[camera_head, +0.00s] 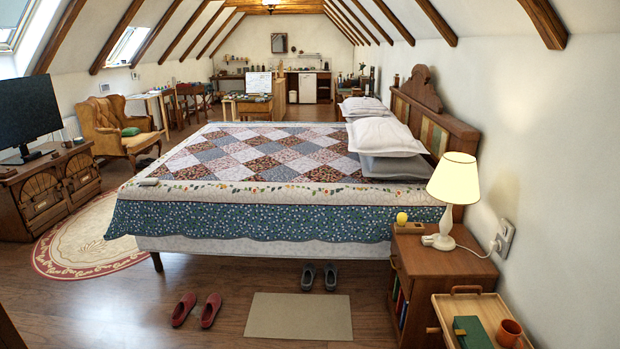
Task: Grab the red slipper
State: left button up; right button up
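Two red slippers lie side by side on the wooden floor in front of the bed, in the lower left of the head view. The left red slipper (184,309) and the right red slipper (211,310) are a small gap apart, both lying flat and slightly slanted. Nothing touches or covers them. Neither of my grippers shows in the head view, so their state cannot be seen.
A beige mat (299,316) lies right of the slippers, with dark grey shoes (308,276) behind it. The bed (260,220) stands beyond. A nightstand (440,262) and a wooden tray (462,304) are at right. An oval rug (92,243) lies left. The floor around the slippers is clear.

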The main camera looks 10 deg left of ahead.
aim_at(189, 301)
jog(key=i+j+u, duration=0.15)
jog(key=i+u, duration=0.15)
jog(key=i, duration=0.2)
jog(key=i+u, duration=0.35)
jog(key=i, duration=0.15)
jog(key=i+l+u, duration=0.1)
jog(key=i+u, duration=0.2)
jog(key=i, duration=0.2)
jog(key=i+l+u, duration=0.3)
jog(key=i, duration=0.2)
